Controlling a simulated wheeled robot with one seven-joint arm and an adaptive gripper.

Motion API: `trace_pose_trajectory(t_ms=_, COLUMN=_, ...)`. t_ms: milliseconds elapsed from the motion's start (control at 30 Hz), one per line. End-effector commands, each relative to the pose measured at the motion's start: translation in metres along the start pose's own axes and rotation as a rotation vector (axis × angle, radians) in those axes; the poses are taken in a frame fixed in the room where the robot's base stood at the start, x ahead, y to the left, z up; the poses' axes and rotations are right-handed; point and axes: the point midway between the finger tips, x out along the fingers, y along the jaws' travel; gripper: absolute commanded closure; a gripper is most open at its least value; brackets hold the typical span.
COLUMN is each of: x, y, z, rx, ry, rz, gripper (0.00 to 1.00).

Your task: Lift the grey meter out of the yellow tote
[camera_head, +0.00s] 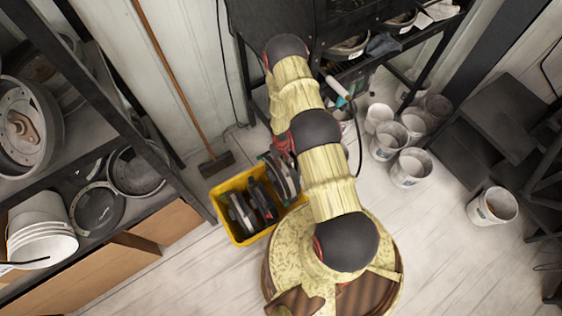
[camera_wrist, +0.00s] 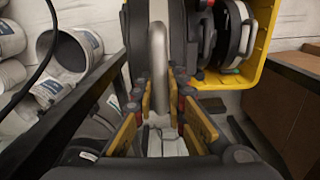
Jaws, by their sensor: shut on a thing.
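The yellow tote (camera_head: 237,239) stands on the floor left of my arm in the head view. It also shows at the upper right of the wrist view (camera_wrist: 262,52). A grey meter (camera_head: 283,176), a disc on edge, is at the tote's right end, partly covered by my arm. Several dark and grey meters (camera_head: 242,213) stand on edge inside the tote.
A shelf rack (camera_head: 115,118) with round parts stands left. A broom (camera_head: 216,163) leans on the wall behind the tote. Several white buckets (camera_head: 411,166) stand on the floor right of my arm. A dark bench (camera_head: 340,68) is at the back. Floor in front of the tote is bare.

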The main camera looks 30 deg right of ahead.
Motion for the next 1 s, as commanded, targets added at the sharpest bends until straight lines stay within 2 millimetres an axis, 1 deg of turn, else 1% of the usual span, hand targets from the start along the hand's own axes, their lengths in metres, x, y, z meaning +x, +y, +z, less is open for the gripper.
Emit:
trace_pose_trajectory(t_ms=33, x=-0.010, y=0.001, z=-0.003, rx=0.000, ry=0.005, rz=0.001, gripper=1.00)
trace_pose_trajectory(t_ms=700, x=-0.057, y=0.001, z=-0.003, rx=0.000, ry=0.005, rz=0.001, gripper=1.00)
trace_pose_trajectory(t_ms=833, x=-0.062, y=0.001, z=-0.003, rx=0.000, ry=0.005, rz=0.001, gripper=1.00)
trace_pose_trajectory(t_ms=1000, x=-0.062, y=0.001, z=-0.003, rx=0.000, ry=0.005, rz=0.001, gripper=1.00)
